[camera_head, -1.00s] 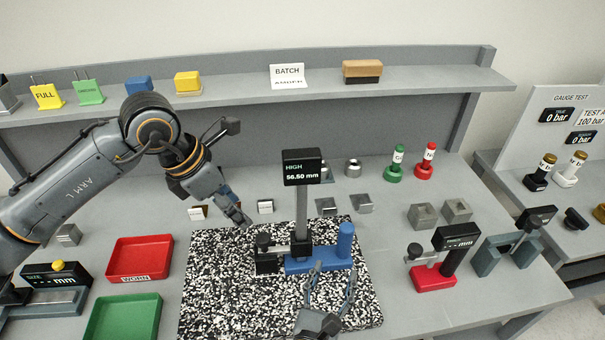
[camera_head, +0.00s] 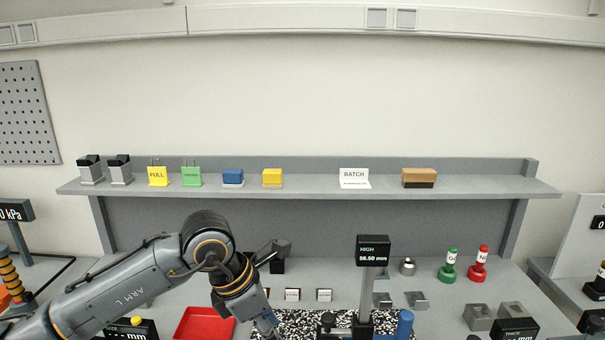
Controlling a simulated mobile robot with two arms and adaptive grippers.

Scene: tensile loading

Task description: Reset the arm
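My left arm (camera_head: 130,285) comes in from the lower left, bends at a raised elbow, and points down toward the speckled mat (camera_head: 290,318). My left gripper (camera_head: 268,330) is at the bottom edge, left of the gauge post; its fingertips are cut off or too small to tell open from shut. My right arm and gripper are not in view. The gauge display (camera_head: 373,250) stands upright on its post and reads HIGH, 56.50 or 58.50 mm. A blue cylinder (camera_head: 404,325) stands beside the post.
A shelf (camera_head: 320,189) behind holds yellow and green tags, blue and yellow blocks, a BATCH card (camera_head: 354,178) and a brown-topped block (camera_head: 419,177). A red tray (camera_head: 205,325) lies left of my gripper. Green (camera_head: 448,268) and red (camera_head: 478,268) bottle-shaped pieces stand at right.

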